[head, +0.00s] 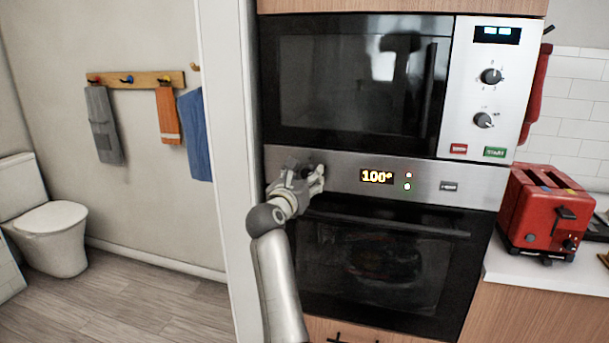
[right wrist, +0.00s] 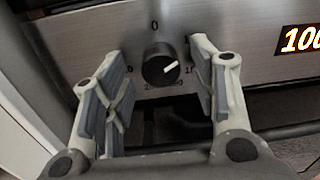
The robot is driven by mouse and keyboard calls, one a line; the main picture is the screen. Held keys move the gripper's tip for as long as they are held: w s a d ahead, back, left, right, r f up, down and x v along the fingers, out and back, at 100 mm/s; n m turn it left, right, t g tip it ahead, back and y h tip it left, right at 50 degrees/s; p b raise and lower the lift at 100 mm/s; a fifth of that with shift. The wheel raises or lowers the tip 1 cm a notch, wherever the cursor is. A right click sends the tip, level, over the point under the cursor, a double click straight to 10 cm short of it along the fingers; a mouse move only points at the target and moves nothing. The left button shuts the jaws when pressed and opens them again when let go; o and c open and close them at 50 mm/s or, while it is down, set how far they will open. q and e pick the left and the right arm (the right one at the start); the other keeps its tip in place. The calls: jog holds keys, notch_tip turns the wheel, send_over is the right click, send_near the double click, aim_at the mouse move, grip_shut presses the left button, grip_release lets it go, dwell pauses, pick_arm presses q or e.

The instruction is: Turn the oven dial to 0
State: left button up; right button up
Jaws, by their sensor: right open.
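The oven (head: 385,265) has a steel control strip with a display (head: 376,176) reading about 100°. In the right wrist view the dark round oven dial (right wrist: 160,66) sits on the strip, with a "0" (right wrist: 155,26) printed above it. Its white mark points right and slightly up, away from the 0. My right gripper (head: 303,175) is at the left end of the strip, and its hand hides most of the dial in the head view. In the right wrist view the gripper (right wrist: 155,55) is open, one finger on each side of the dial, with gaps visible. My left gripper is not in view.
A microwave (head: 350,85) with two knobs is built in above the oven. The oven handle (head: 385,222) runs just below the strip. A white wall edge (head: 222,130) stands close on the left. A red toaster (head: 545,210) sits on the counter at right.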

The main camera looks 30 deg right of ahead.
jog(key=shift+s, duration=0.1)
jog(key=shift+c, duration=1.2)
jog(key=c, duration=0.8)
jog(key=shift+r+n+p, duration=0.2)
jog(key=shift+n+p, duration=0.3)
jog(key=shift+p, duration=0.25)
jog(key=n+p, duration=0.8)
jog(key=p, duration=0.3)
jog(key=shift+r+t, duration=0.1)
jog(key=shift+t, duration=0.2)
jog(key=shift+f+n+p, duration=0.25)
jog(key=shift+n+p, duration=1.25)
jog(key=shift+n, duration=0.2)
